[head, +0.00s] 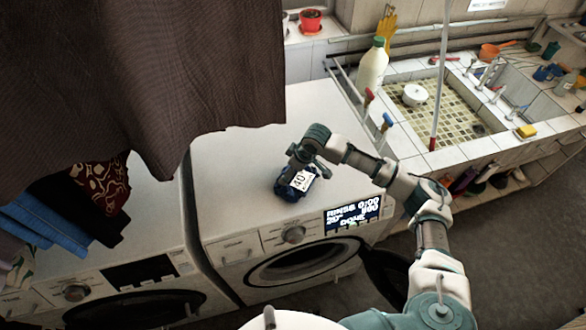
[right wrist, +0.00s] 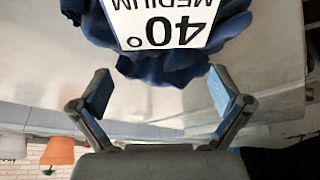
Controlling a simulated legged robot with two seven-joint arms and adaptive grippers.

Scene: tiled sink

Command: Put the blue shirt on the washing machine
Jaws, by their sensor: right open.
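The blue shirt (head: 290,190) is a crumpled dark blue bundle with a white label reading "40° MEDIUM". It rests on top of the right washing machine (head: 239,160), near the front edge above the dial. My right gripper (head: 306,165) is just above and beside the bundle. In the right wrist view, the right gripper (right wrist: 162,88) has its two fingers spread wide with nothing held between them. The blue shirt (right wrist: 160,66) lies just beyond the fingertips there. My left gripper is out of view.
Dark brown cloth (head: 140,70) hangs at the upper left, above folded blue cloth (head: 45,222). A tiled sink (head: 480,120) and white bottle (head: 372,66) are at the right. A red pot (head: 311,20) stands behind. The machine top behind the shirt is clear.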

